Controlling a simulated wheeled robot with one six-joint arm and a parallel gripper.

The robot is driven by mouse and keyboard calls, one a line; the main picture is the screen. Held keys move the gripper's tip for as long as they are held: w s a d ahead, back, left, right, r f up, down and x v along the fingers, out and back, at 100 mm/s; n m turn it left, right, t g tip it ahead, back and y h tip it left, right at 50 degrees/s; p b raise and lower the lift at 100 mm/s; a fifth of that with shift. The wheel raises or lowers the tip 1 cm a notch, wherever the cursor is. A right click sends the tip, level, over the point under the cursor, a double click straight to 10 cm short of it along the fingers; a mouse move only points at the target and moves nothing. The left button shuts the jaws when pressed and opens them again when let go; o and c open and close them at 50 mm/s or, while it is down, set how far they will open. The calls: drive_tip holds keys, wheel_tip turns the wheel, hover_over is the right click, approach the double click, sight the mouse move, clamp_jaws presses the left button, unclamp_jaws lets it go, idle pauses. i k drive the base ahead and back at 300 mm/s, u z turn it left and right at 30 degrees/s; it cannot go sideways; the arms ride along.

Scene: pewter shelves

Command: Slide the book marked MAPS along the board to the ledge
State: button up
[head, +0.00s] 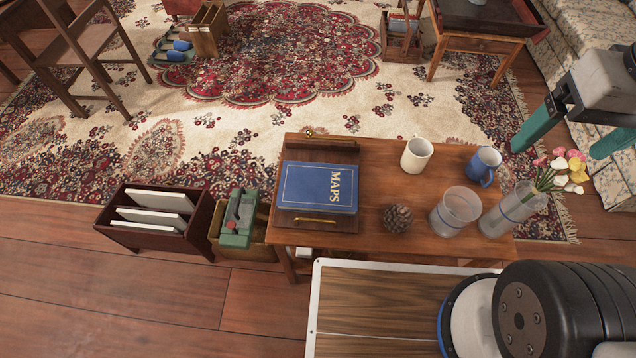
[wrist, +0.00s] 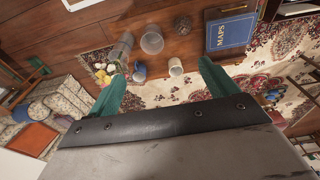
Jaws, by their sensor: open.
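The blue book marked MAPS (head: 318,186) lies flat, cover up, on a dark wooden board (head: 340,222) with brass handles, at the left of the wooden table. A raised dark ledge (head: 322,150) crosses the board's far end. A narrow gap seems to lie between the book's far edge and the ledge. In the wrist view the book (wrist: 231,33) is at the upper right. My gripper (head: 555,152) has teal fingers spread apart and empty. It is above and right of the table, well away from the book; its fingers also show in the wrist view (wrist: 160,70).
On the table stand a white mug (head: 416,155), a blue mug (head: 484,166), a pinecone (head: 398,219), a clear tumbler (head: 455,211) and a flower vase (head: 512,209), all right of the book. A file box (head: 160,218) and a green-topped crate (head: 238,220) are left of the table.

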sight(306, 187)
drive_tip(key=z, duration=1.2)
drive_tip(key=k, duration=0.4)
drive_tip(key=u, duration=1.25)
